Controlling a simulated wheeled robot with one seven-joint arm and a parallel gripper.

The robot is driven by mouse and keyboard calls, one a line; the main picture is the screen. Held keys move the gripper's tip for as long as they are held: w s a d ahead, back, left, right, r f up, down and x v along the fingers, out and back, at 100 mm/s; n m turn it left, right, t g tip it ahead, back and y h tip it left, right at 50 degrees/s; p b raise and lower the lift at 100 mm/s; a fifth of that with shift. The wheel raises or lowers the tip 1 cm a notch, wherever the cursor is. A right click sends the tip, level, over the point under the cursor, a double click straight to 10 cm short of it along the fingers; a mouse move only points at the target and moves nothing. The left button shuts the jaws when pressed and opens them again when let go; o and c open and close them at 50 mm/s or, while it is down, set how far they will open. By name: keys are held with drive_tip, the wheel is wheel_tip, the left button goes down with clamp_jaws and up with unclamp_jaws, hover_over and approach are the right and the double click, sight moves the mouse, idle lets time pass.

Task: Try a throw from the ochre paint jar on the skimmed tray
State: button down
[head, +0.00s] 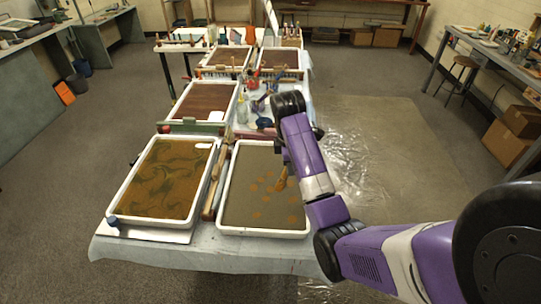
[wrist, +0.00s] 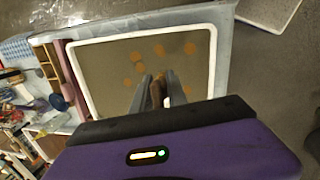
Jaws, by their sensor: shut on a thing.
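The front right tray (head: 225,206) is white-rimmed, with a grey bath carrying several round ochre spots (head: 262,198). In the wrist view the tray (wrist: 212,62) and its ochre spots (wrist: 160,50) lie beyond my fingers. My gripper (wrist: 157,90) is shut on a brown brush-like tool (wrist: 156,94) above this tray. In the head view the tool's ochre-coloured bristle end (head: 282,180) points down over the bath, and my arm hides most of the gripper. I cannot tell which of the small containers behind is the ochre paint jar.
The front left tray (head: 113,205) holds an ochre and dark green swirled bath. Wooden tools (head: 214,188) lie between the two trays. Bottles, a blue bowl (head: 264,122) and small tools crowd the table behind. A brown-filled tray (head: 178,112) stands further back. Plastic sheeting covers floor at right.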

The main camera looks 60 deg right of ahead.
drive_tip(key=shift+s+a, duration=0.85)
drive_tip(key=shift+s, duration=0.2)
drive_tip(key=shift+f, duration=0.1)
wheel_tip(320, 180, down, 4)
wheel_tip(320, 180, up, 4)
drive_tip(key=shift+r, duration=0.1)
idle(0.4)
